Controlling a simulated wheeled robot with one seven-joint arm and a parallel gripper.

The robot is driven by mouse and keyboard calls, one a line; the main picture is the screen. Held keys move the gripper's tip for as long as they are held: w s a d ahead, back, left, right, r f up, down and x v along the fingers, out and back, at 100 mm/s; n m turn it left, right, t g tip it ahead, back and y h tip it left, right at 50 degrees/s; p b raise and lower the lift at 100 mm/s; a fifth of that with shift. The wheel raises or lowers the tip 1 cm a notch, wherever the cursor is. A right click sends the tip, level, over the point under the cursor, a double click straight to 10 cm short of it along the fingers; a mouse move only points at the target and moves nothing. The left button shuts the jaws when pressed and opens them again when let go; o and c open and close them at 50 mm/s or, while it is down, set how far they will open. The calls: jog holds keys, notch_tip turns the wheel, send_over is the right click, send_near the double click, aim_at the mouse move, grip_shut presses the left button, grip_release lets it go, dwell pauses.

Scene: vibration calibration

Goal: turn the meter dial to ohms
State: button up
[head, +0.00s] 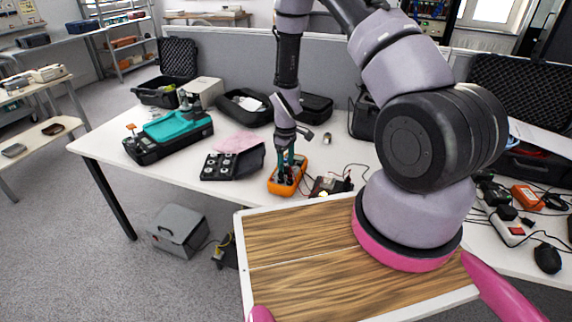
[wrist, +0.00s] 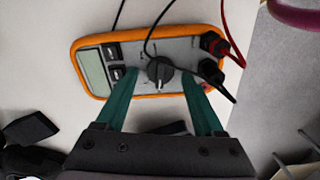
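The orange-edged multimeter (head: 287,180) lies face up on the white table; in the wrist view (wrist: 205,34) it fills the upper middle. Its round black dial (wrist: 160,69) sits near the middle of the grey face, with a light mark toward the picture's bottom. The dial labels are too small to read. My gripper (head: 291,161) points down over the meter. In the wrist view its two teal fingers (wrist: 159,76) are spread, one on each side of the dial, with gaps between. Whether the fingertips are level with the knob I cannot tell.
Black and red leads (wrist: 231,50) plug into the meter's right end; a black cable crosses its face. A black box with round parts (head: 226,165) stands to the left, a small dark device (head: 328,187) to the right. A wood-topped surface (head: 290,240) is in front.

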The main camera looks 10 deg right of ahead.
grip_shut()
jog(key=shift+m, duration=0.3)
jog(key=m, duration=0.3)
jog(key=shift+d, duration=0.1)
jog(key=shift+m, duration=2)
jog(key=shift+o, duration=1.2)
grip_release()
